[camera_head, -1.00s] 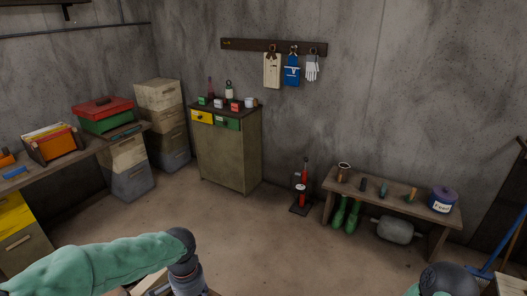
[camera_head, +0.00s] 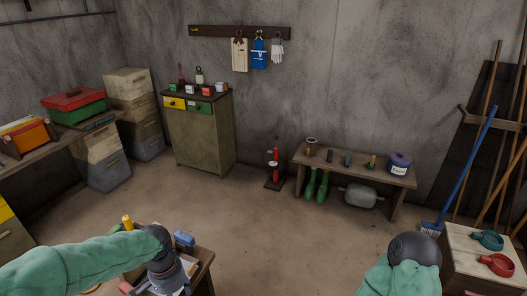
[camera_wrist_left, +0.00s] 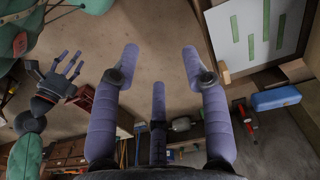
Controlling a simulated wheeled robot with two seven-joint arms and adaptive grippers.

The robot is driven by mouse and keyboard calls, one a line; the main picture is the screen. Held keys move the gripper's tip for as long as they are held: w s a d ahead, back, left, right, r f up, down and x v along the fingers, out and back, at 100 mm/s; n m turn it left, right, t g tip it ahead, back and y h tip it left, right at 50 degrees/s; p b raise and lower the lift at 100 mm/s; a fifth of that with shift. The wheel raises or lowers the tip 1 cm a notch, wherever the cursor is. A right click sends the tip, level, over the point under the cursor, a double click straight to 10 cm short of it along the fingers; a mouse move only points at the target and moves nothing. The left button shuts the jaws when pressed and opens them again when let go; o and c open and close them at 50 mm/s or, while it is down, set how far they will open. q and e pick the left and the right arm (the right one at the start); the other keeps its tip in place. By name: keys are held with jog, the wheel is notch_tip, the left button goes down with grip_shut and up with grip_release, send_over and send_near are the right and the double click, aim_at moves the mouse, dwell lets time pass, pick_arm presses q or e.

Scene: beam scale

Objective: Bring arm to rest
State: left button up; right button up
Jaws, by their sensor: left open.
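My left arm (camera_head: 90,262), in a green sleeve, reaches in from the left in the head view, its dark wrist over a small wooden table (camera_head: 203,262). Its fingertips are not seen there. In the left wrist view my left gripper (camera_wrist_left: 160,75) has its purple fingers spread wide, with nothing between them. My right arm (camera_head: 395,275) enters at the bottom right of the head view, its gripper out of sight there. In the left wrist view my right gripper (camera_wrist_left: 70,64) shows small at the left, its fingers apart and empty.
A blue box (camera_head: 184,239) and a yellow object (camera_head: 127,222) are on the small table by my left wrist. A bench (camera_head: 340,168) and cabinet (camera_head: 200,135) line the wall. The middle floor is clear.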

pick_arm(q)
jog(key=s+d+f+n+h, duration=0.1)
jog(key=d+f+h, duration=0.1)
jog(key=d+f, duration=0.5)
jog(key=s+d+f+n+h, duration=0.1)
jog(key=s+d+f+n, duration=0.15)
jog(key=f, duration=0.85)
jog(key=s+d+f+n, duration=0.3)
jog(key=s+f, duration=0.4)
jog(key=f, duration=0.4)
jog(key=shift+s+d+h, duration=0.25)
jog(key=shift+d+h, duration=0.15)
jog(key=shift+d, duration=0.2)
jog(key=shift+a, duration=0.1)
